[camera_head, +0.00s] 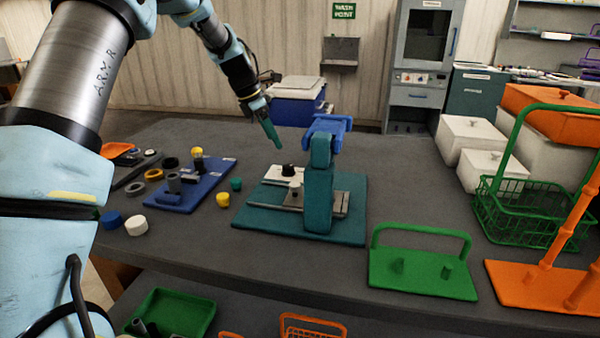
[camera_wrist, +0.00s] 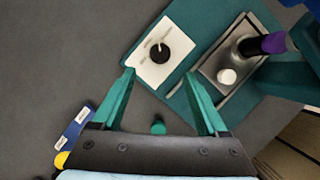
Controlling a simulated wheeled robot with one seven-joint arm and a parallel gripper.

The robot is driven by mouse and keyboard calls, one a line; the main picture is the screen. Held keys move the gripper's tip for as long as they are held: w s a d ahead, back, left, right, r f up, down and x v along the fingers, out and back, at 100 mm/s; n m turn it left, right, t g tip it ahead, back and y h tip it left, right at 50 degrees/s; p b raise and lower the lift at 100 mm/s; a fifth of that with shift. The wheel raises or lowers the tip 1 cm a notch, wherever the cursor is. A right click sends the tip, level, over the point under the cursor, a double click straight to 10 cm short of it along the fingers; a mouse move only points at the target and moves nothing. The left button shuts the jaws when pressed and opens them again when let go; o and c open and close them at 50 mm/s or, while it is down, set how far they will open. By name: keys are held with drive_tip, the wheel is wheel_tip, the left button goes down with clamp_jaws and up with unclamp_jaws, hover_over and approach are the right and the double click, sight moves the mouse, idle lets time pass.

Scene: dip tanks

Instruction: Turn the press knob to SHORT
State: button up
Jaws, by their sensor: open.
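The press (camera_head: 318,195) is a teal upright on a teal base plate, with a blue head on top, in the middle of the table. Its black round knob (camera_head: 288,170) sits on a white panel (camera_head: 275,175) on the base. In the wrist view the knob (camera_wrist: 160,53) is ahead of the fingers, with a pale pointer line and small marks on the panel too small to read. My gripper (camera_head: 275,140) has teal fingers pointing down, above and left of the press. In the wrist view the fingers (camera_wrist: 160,95) are apart with nothing between them, short of the knob.
A blue board (camera_head: 190,190) with grey and yellow parts lies left of the press, with loose caps and rings around it. A green handled tray (camera_head: 425,270), green basket (camera_head: 515,205) and white boxes (camera_head: 472,140) stand to the right. A metal plate with a white piece (camera_wrist: 228,76) adjoins the panel.

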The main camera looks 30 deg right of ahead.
sight(288, 166)
drive_tip(key=p+x, duration=0.2)
drive_tip(key=x, duration=0.8)
drive_tip(key=shift+s+d+f+p, duration=0.1)
drive_tip(key=shift+f+p, duration=0.15)
drive_tip(key=shift+p, duration=0.1)
drive_tip(key=shift+c, duration=0.3)
clamp_jaws()
